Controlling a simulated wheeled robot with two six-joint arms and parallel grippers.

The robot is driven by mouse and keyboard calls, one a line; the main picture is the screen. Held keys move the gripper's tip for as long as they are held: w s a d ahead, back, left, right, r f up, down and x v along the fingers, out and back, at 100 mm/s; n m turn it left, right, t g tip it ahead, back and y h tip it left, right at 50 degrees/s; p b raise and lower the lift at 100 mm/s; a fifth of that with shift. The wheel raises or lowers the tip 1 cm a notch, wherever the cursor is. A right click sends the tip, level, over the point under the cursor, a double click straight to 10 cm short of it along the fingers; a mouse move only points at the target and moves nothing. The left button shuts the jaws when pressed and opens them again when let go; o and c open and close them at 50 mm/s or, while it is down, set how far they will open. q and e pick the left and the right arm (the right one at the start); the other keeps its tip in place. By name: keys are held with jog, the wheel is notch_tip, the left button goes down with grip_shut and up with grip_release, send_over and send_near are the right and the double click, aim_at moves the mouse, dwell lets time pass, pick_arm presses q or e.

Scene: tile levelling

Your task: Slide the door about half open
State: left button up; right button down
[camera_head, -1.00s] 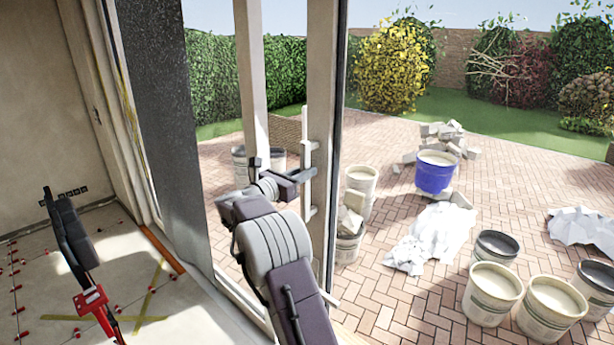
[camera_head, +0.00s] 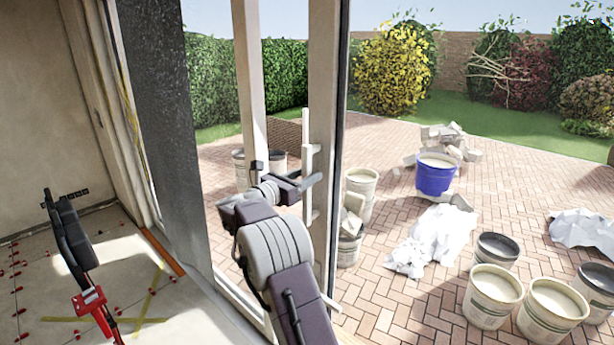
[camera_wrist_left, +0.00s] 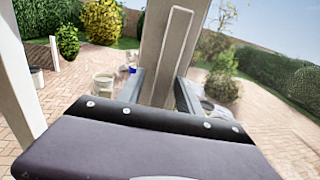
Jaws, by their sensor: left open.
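The glass sliding door shows its pale upright frame (camera_head: 325,95) at the centre of the head view. A pale vertical bar handle (camera_head: 307,130) stands out from this frame. My left gripper (camera_head: 308,181) is at the handle's middle height, its fingers level. In the left wrist view the handle (camera_wrist_left: 178,40) rises between and beyond the two open fingers of the gripper (camera_wrist_left: 160,85). The handle's lower part is hidden behind the gripper there, and I cannot tell whether the fingers touch it. My right gripper is not in view.
Outside on the brick paving are a blue bucket (camera_head: 434,178), several pale buckets (camera_head: 492,297), crumpled white sheeting (camera_head: 433,240) and a rubble pile (camera_head: 450,140). A dark panel (camera_head: 160,120) stands left of the door. A black and red object (camera_head: 88,300) is at lower left.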

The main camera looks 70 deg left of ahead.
pick_arm(q)
jog(key=b+v, duration=0.3)
jog(key=v, duration=0.6)
jog(key=shift+w, duration=0.1)
